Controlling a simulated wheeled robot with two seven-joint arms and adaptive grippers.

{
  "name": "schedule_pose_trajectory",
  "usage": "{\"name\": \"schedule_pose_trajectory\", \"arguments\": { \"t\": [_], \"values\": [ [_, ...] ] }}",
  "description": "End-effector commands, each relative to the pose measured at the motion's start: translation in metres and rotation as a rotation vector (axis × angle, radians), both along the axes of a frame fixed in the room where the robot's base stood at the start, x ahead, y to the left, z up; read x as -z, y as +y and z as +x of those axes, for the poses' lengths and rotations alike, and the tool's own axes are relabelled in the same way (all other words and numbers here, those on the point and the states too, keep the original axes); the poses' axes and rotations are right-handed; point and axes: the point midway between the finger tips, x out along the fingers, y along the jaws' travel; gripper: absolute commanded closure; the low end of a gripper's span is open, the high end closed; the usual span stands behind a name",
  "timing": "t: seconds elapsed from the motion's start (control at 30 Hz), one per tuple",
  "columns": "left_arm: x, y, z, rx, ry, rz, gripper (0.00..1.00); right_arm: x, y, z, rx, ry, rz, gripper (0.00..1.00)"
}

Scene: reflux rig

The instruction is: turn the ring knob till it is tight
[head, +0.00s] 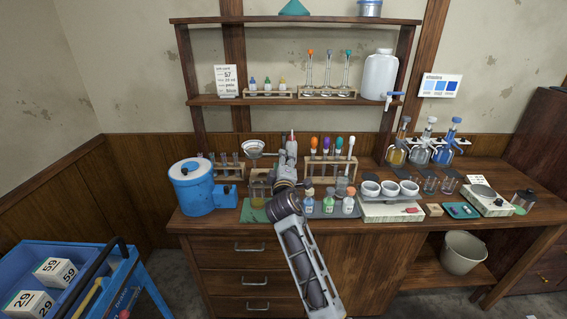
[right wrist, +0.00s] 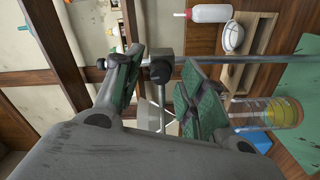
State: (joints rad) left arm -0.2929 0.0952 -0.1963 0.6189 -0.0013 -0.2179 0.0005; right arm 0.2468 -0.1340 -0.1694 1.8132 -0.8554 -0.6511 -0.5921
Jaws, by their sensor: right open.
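My right gripper (right wrist: 160,76) is open, its green-padded fingers apart in the right wrist view. A dark clamp block (right wrist: 162,68) on a thin metal rod (right wrist: 270,58) shows between and beyond the fingertips. I cannot tell whether either finger touches it. The ring knob itself is not clearly distinguishable from this block. In the head view my right gripper (head: 288,168) is over the bench behind the front bottles and hides most of the stand. A pale funnel-like bowl (head: 253,148) shows just left of it. My left gripper is not in view.
A beaker with yellow liquid (right wrist: 280,113) stands close to my right finger in the wrist view. A blue drum (head: 192,190) is left on the bench. Coloured-top droppers (head: 326,146), small bottles (head: 328,203) and white bowls (head: 390,188) crowd the right side.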

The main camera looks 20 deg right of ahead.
Motion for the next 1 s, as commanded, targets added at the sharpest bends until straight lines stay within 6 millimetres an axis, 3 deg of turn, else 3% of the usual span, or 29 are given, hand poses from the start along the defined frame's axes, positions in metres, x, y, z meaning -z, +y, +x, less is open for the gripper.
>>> {"name": "schedule_pose_trajectory", "arguments": {
  "t": [1.0],
  "values": [
    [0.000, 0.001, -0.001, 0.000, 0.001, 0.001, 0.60, 0.001, 0.027, -0.092, -0.001, 0.002, 0.001, 0.59]
  ]
}}
